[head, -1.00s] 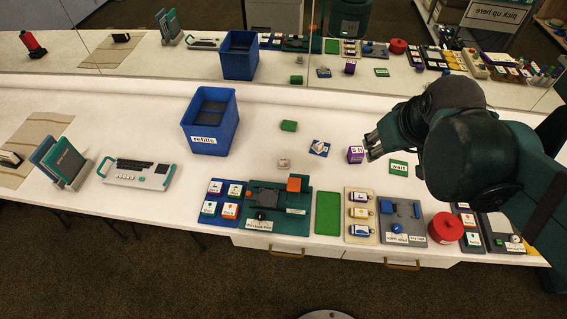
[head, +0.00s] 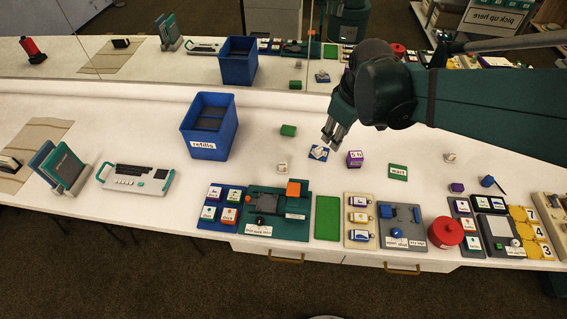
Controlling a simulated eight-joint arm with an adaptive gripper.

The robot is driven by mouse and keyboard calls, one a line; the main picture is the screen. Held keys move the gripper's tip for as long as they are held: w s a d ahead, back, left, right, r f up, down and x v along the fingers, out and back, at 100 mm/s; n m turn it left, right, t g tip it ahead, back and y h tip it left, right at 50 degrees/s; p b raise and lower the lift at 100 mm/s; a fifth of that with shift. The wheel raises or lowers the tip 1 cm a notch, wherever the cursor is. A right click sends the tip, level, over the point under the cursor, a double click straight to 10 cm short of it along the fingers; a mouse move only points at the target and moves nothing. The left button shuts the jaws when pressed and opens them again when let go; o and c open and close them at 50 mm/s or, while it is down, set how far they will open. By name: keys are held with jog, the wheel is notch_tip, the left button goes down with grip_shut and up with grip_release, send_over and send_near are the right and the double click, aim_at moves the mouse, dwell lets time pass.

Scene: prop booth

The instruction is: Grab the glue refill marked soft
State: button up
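My gripper (head: 334,132) hangs above the middle of the table, over or just behind a small blue and white piece (head: 318,153). Its fingertips look apart, with nothing seen between them. No label reading "soft" is legible, so I cannot tell which piece is that glue refill. Small labelled pieces sit in a blue tray (head: 224,223) and a cream tray (head: 360,243). The cream tray holds a purple piece (head: 358,201), a yellow piece (head: 358,217) and a blue piece (head: 360,232). A blue bin (head: 214,147) labelled "refills" stands left of my gripper.
A green block (head: 288,130), a pale piece (head: 282,168), a purple cube (head: 355,159) and a green "wait" card (head: 398,172) lie around my gripper. A red round container (head: 445,232) stands front right. A keyboard-like device (head: 136,177) lies left. A mirror-like panel borders the back.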

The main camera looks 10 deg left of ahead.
jog(key=w+a+f+n+g, duration=0.2)
jog(key=w+a+f+n, duration=0.25)
jog(key=a+f, duration=0.35)
jog(key=n+g, duration=0.1)
jog(key=n, duration=0.3)
send_near(283, 164)
jog(key=shift+d+f+h, duration=0.1)
jog(key=shift+f+h, duration=0.05)
jog(key=shift+h, duration=0.25)
jog(key=shift+a+f, duration=0.4)
jog(key=shift+f, duration=0.2)
jog(key=shift+f, duration=1.3)
jog(key=shift+f+b, duration=0.15)
jog(key=shift+b, duration=0.15)
jog(key=shift+a+f+b, duration=0.1)
jog(key=shift+f+b, duration=0.35)
jog(key=shift+f, duration=2.05)
